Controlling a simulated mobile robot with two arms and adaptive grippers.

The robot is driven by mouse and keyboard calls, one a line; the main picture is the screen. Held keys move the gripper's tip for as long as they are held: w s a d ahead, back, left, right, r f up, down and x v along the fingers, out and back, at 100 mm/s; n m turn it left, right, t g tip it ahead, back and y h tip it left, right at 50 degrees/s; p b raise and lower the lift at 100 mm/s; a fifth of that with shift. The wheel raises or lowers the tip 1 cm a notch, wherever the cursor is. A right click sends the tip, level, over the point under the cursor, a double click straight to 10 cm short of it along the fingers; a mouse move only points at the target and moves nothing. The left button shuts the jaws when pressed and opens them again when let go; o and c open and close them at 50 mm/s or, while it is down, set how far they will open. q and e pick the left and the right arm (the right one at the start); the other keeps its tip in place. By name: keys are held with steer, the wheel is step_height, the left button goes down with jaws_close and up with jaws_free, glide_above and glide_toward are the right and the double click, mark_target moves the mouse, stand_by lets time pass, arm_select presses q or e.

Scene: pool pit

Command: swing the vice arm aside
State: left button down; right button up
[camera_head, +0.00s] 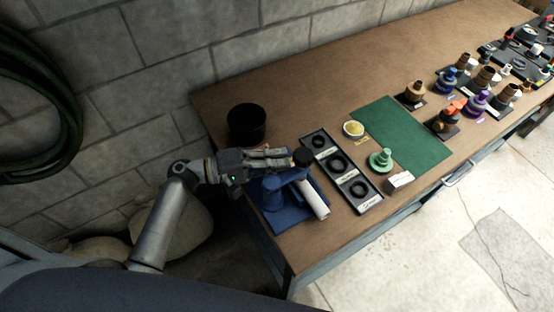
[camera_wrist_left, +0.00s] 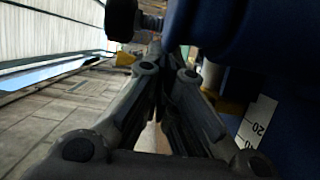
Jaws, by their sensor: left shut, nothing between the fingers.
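A blue vice (camera_head: 272,197) sits on a blue base at the near left corner of the bench. Its blue arm carries a dark round knob (camera_head: 302,157), and a white cylinder (camera_head: 314,200) lies at its right side. My left gripper (camera_head: 284,158) is shut and empty, with its fingertips close beside the knob; whether they touch cannot be told. In the left wrist view the left gripper (camera_wrist_left: 166,72) has its fingers together, with the blue vice body (camera_wrist_left: 250,40) close at the right and the dark knob (camera_wrist_left: 121,18) at upper left. My right gripper is not in view.
On the wooden bench (camera_head: 300,85) a black pot (camera_head: 246,122) stands behind the left gripper. A black tray (camera_head: 345,170) with several rings lies right of the vice. A green mat (camera_head: 410,140) and several small fittings lie farther right. A block wall runs behind.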

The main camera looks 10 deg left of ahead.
mark_target(295, 171)
arm_select(q)
steer(key=shift+d+f+m+g+h+b, duration=0.25)
steer(key=shift+d+m+g+h+b, duration=0.15)
steer(key=shift+m+g+b, duration=0.5)
steer(key=g+b, duration=0.1)
steer(key=d+m+g+b, duration=0.1)
steer(key=g+b, duration=0.1)
steer(key=shift+s+m+h, duration=0.1)
steer(key=shift+m+h, duration=0.2)
steer(key=shift+s+d+g+b, duration=0.3)
steer(key=shift+s+d+b, duration=0.2)
steer(key=shift+d+b, duration=0.5)
steer(key=g, duration=0.1)
steer(key=m+g+b, duration=0.2)
steer(key=shift+s+d, duration=0.25)
steer(key=shift+d, duration=0.1)
steer(key=shift+s+d+r+m+g+b, duration=0.2)
steer(key=shift+m+g+b, duration=0.15)
steer(key=shift+m+g, duration=0.25)
steer(key=shift+g, duration=0.3)
steer(key=shift+a, duration=0.15)
steer(key=a, duration=0.4)
steer(key=w+a, duration=0.1)
steer(key=a, duration=0.6)
steer(key=shift+w+a, duration=0.3)
steer(key=shift+a, duration=0.05)
